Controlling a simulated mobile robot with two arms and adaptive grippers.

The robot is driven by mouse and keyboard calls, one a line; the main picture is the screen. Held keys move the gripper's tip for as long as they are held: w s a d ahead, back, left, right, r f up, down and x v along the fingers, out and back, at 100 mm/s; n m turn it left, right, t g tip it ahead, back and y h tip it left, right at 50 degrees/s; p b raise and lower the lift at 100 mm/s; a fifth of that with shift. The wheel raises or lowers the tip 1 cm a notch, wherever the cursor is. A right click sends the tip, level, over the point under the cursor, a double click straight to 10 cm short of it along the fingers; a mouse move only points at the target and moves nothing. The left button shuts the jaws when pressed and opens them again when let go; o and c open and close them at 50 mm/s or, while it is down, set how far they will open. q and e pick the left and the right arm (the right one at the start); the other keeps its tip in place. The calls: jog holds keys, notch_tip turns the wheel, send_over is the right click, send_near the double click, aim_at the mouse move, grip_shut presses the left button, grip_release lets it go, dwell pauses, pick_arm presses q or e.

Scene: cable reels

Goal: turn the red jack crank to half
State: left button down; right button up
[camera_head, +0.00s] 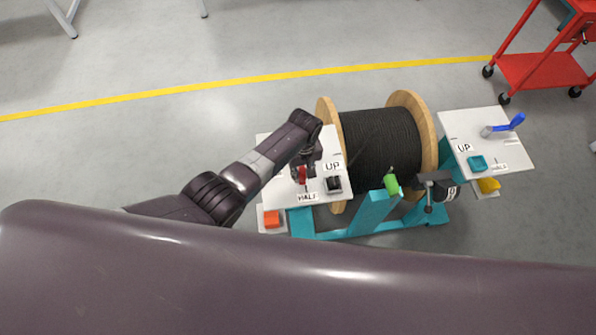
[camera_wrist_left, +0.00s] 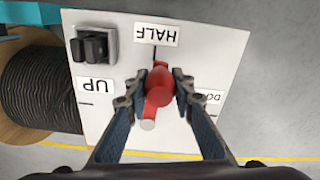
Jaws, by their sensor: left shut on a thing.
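The red jack crank (camera_head: 302,175) is on the white panel left of the cable reel, partly hidden by my left gripper (camera_head: 305,168). In the left wrist view my left gripper (camera_wrist_left: 160,93) is shut on the crank's red knob (camera_wrist_left: 160,84), one finger on each side. The crank's red arm runs from the knob to a pale round end (camera_wrist_left: 148,124). The knob lies close to the short black mark beside the HALF label (camera_wrist_left: 156,33). The UP label (camera_wrist_left: 96,85) and a partly hidden label starting "DO" (camera_wrist_left: 208,97) lie to either side. My right gripper is not in view.
A black switch (camera_head: 334,184) sits on the same panel. The wooden cable reel (camera_head: 380,148) stands in a teal frame (camera_head: 370,213). A second white panel (camera_head: 467,128) with a blue crank (camera_head: 505,127) is at the right. A red cart (camera_head: 545,72) stands behind.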

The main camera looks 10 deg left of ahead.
pick_arm(q)
jog(key=shift+d+n, duration=0.4)
jog(key=shift+d, duration=0.15)
jog(key=shift+w, duration=0.1)
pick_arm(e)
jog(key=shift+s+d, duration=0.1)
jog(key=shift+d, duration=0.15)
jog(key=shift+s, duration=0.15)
pick_arm(q)
jog(key=c, duration=1.7)
grip_release()
jog(key=shift+o, duration=0.4)
jog(key=shift+r, duration=0.1)
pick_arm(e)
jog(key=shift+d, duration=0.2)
pick_arm(q)
notch_tip(320, 180, up, 12)
jog(key=shift+f, duration=0.1)
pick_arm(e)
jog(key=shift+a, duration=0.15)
